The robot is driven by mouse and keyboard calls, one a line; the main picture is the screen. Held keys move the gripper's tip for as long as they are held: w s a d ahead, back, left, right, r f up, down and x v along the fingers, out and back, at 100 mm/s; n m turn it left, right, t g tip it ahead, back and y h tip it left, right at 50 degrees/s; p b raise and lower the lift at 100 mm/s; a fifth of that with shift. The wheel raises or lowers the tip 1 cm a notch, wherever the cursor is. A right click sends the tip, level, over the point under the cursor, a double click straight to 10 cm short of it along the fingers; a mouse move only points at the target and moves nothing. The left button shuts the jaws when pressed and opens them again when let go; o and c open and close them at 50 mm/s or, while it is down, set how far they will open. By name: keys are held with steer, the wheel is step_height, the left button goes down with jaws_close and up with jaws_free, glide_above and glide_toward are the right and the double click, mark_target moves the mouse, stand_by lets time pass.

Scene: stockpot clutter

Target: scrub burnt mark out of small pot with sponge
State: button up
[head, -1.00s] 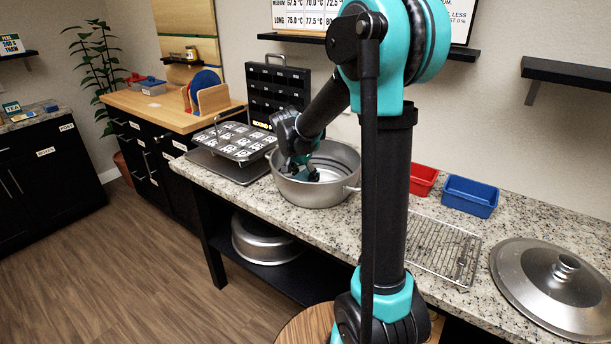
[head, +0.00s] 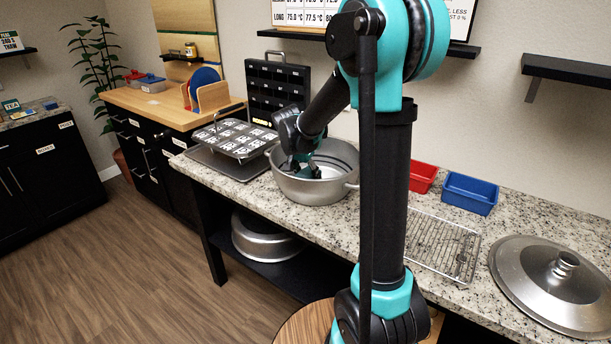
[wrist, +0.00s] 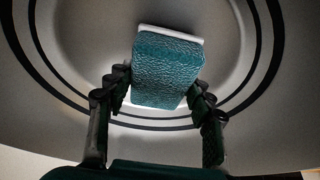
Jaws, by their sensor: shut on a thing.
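The small pot (head: 312,193) is a grey metal pot with side handles on the granite counter. Its inside wall and dark rings (wrist: 262,70) fill the wrist view. My gripper (head: 303,168) reaches down into the pot. In the wrist view my gripper (wrist: 160,98) is shut on the sponge (wrist: 165,68), a teal block with a pale edge, one finger on each side. In the head view the sponge is mostly hidden by the gripper and pot. I cannot make out a burnt mark; the sponge covers part of the pot's bottom.
A muffin tin (head: 233,138) stands left of the pot, with a black rack (head: 279,88) behind. Red (head: 423,178) and blue (head: 470,193) bins, a wire rack (head: 440,247) and a large lid (head: 555,280) lie to the right. Another pot (head: 265,238) sits on the shelf below.

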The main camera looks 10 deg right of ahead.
steer(key=shift+w+d+r, duration=0.1)
steer(key=shift+d, duration=1.3)
steer(key=shift+w+d+f, duration=0.1)
steer(key=shift+d, duration=0.75)
steer(key=shift+w+d+f, duration=0.1)
steer(key=shift+d, duration=0.75)
steer(key=shift+s+a+f, duration=0.1)
steer(key=shift+a, duration=1.05)
steer(key=shift+s+a+f, duration=0.1)
steer(key=shift+s+a, duration=0.05)
steer(key=shift+a, duration=1)
steer(key=shift+s+a+f, duration=0.1)
steer(key=shift+a, duration=1.05)
steer(key=shift+w+d+r, duration=0.1)
steer(key=shift+w+d, duration=0.05)
steer(key=shift+d, duration=1.6)
steer(key=shift+w+d, duration=0.2)
steer(key=shift+d, duration=1.5)
steer(key=shift+s+a+f, duration=0.15)
steer(key=shift+a, duration=1)
steer(key=shift+s+a+f, duration=0.1)
steer(key=shift+a, duration=1.05)
steer(key=shift+s+a+f, duration=0.15)
steer(key=shift+a, duration=1)
steer(key=shift+w+d, duration=0.2)
steer(key=shift+d, duration=1.55)
steer(key=shift+w+d+f, duration=0.1)
steer(key=shift+w+d, duration=0.1)
steer(key=shift+d, duration=1.55)
